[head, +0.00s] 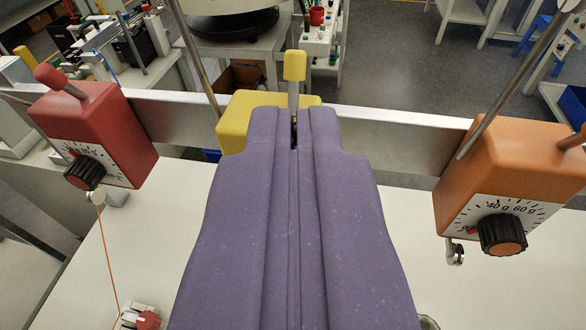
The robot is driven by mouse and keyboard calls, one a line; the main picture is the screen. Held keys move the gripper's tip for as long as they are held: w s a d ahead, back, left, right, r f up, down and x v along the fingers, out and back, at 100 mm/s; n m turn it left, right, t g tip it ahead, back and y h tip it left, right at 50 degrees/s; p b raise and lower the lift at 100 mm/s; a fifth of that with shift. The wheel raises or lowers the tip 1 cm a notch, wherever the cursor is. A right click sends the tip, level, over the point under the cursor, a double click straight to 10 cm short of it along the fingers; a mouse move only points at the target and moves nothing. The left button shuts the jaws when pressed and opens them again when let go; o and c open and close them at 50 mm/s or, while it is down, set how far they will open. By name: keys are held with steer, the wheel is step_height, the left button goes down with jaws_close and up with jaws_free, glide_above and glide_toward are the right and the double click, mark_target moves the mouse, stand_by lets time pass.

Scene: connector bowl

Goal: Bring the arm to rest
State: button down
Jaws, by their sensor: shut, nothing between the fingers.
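My gripper (293,146), purple, reaches up the middle of the head view from the bottom edge. Its two fingers are together with only a thin dark slit between them, and nothing shows held. A yellow box (234,118) on the rail stands just past the fingertips, partly hidden behind them. Its yellow-capped lever (294,66) rises straight beyond the tips. I cannot tell whether the fingertips touch the yellow box.
A red box with a dial (105,130) hangs on the metal rail (390,128) at left. An orange box with a dial (505,180) hangs at right. A white tabletop (150,225) lies below. An orange cord (107,250) hangs from the red box towards a small red-knobbed part (148,320).

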stand_by(0.3)
steer(key=s+a+r+n+y+b, duration=0.1)
steer(key=s+r+b, duration=0.9)
steer(key=s+r, duration=1)
steer(key=shift+r+n+y, duration=0.4)
steer(key=shift+y, duration=0.1)
